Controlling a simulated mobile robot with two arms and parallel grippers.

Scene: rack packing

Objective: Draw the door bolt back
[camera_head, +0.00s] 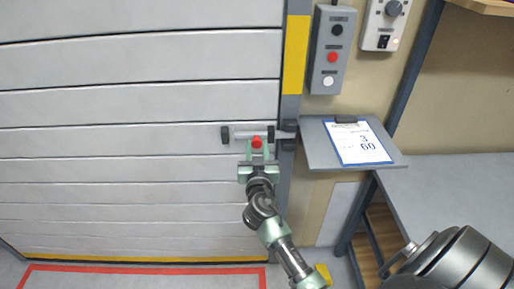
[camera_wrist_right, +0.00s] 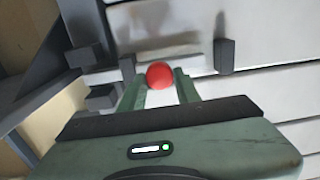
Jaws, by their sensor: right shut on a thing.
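The door bolt (camera_head: 240,134) is a light grey bar in dark brackets on the right edge of the white slatted door (camera_head: 120,105). Its right end reaches the dark keeper (camera_head: 287,132) on the door post. A red knob (camera_head: 256,142) sits on the bolt. My right gripper (camera_head: 257,151) comes from below and is shut on the red knob. In the right wrist view the knob (camera_wrist_right: 160,75) lies between the two green fingers (camera_wrist_right: 160,92). My left gripper is not in view.
A small grey shelf with a clipboard (camera_head: 357,143) juts out right of the post. A button box (camera_head: 332,50) hangs above it. A grey table (camera_head: 455,195) stands at the right. Red floor tape (camera_head: 140,268) lies before the door.

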